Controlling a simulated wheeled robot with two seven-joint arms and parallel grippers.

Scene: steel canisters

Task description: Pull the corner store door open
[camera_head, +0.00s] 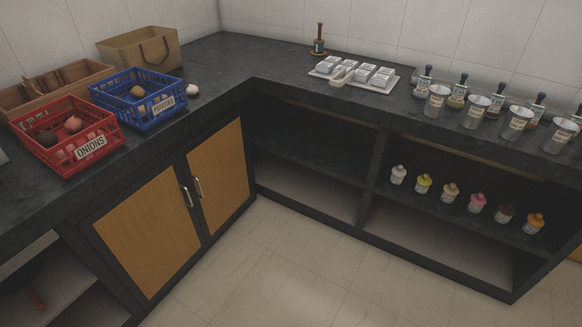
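Two wooden cupboard doors with dark frames sit under the left counter in the head view. The left door (148,236) is the nearer one, and its metal handle (186,196) is at its right edge. The right door (222,172) is nearer the inner corner of the counter, and its handle (198,187) is at its left edge. The handles stand close together, either side of the middle frame. Both doors look closed, and what is behind them is hidden. Neither of my grippers shows in this view.
A red onion crate (68,137), a blue potato crate (137,96) and a paper bag (139,49) stand on the counter. Open shelves to the right hold several small bottles (450,192). Steel canisters (476,112) line the right counter. The tiled floor (285,262) before the doors is clear.

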